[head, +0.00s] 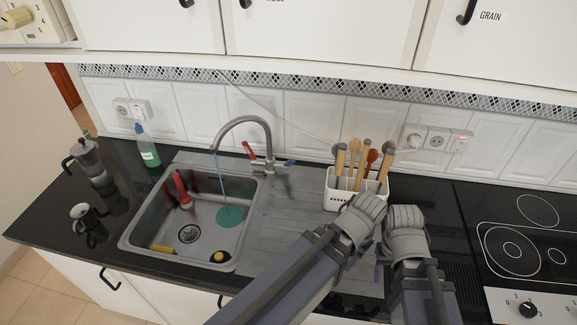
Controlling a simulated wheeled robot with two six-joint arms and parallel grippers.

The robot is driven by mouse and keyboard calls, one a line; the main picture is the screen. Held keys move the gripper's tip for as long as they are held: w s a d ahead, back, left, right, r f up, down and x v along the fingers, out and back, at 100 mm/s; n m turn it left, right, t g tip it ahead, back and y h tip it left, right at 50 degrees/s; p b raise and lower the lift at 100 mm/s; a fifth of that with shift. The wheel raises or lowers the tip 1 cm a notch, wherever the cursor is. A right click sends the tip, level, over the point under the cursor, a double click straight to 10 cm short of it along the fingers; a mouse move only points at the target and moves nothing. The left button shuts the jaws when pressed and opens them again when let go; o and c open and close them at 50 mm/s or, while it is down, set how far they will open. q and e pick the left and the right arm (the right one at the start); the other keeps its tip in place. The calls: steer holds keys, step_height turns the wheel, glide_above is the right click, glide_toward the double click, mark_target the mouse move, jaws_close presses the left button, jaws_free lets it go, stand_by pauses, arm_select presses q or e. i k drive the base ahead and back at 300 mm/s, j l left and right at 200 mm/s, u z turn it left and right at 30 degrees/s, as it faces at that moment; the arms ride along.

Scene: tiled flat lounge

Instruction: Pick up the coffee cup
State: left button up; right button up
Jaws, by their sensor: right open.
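The small pale cup with a dark side or opening (82,213) is on the black counter, left of the sink; its reflection shows below it. It is too small to tell its exact tilt. My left gripper (362,214) and my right gripper (405,217) are side by side at the right, in front of the white utensil holder, far from the cup. The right gripper is open, with nothing seen in it. The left gripper's jaws cannot be made out from this angle.
A metal moka pot (88,160) stands behind the cup. A green soap bottle (147,146) is by the wall. The sink (185,232) with its tall tap (268,150) lies between cup and grippers. A utensil holder (343,195) and hob (520,240) are at right.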

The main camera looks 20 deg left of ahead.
mark_target(83, 215)
steer(key=k+j+u, duration=0.1)
steer(key=u, duration=1.85)
steer(key=l+u, duration=0.2)
steer(key=u, duration=0.35)
